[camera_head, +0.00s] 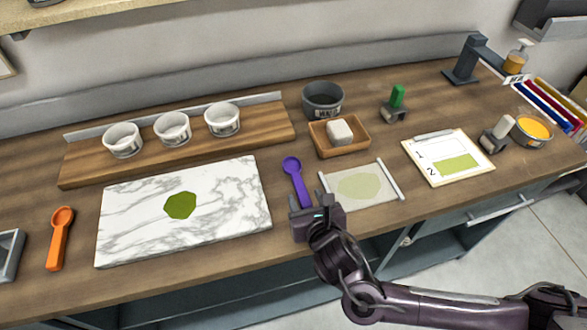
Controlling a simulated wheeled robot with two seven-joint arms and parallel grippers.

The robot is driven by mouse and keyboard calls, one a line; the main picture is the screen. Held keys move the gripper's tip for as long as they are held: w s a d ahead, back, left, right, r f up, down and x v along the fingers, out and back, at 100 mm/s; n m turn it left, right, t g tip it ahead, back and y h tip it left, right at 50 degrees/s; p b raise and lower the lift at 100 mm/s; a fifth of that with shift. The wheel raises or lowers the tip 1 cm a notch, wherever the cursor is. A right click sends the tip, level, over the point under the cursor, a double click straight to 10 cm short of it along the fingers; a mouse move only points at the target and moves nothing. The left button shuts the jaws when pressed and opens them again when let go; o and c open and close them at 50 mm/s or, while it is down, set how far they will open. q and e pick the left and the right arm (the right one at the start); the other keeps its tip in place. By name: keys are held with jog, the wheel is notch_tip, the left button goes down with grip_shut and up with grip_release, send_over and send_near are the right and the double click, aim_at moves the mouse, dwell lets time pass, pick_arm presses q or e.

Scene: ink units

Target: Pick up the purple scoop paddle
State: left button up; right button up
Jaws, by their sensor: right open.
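The purple scoop paddle (296,179) lies on the wooden counter, between the marble slab and a small translucent sheet. Its round scoop end points to the back and its handle runs toward the front edge. My right gripper (312,202) is open at the front end of the handle, and its jaws partly hide that end. I cannot tell whether the jaws touch the handle or sit around it. My left gripper is not in view.
A marble slab (130,215) with a green patch lies left, and an orange scoop (60,238) lies beyond it. The sheet (341,193) lies close right. Behind are a wooden tray (322,139) with a white block, a dark bowl (322,98) and a board (85,170) with white cups.

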aim_at(299, 183)
jog(key=x, duration=0.1)
jog(key=p+x, duration=0.1)
jog(key=x, duration=0.1)
jog(key=shift+w+r, duration=0.25)
jog(key=shift+w, duration=0.05)
jog(key=shift+p+x, duration=0.35)
jog(key=shift+x, duration=0.9)
jog(key=shift+w+a+f, duration=0.1)
jog(key=shift+w+f, duration=0.1)
jog(key=shift+f, duration=0.1)
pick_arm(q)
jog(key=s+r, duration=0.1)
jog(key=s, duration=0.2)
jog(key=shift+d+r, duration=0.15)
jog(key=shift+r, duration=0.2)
pick_arm(e)
grip_shut()
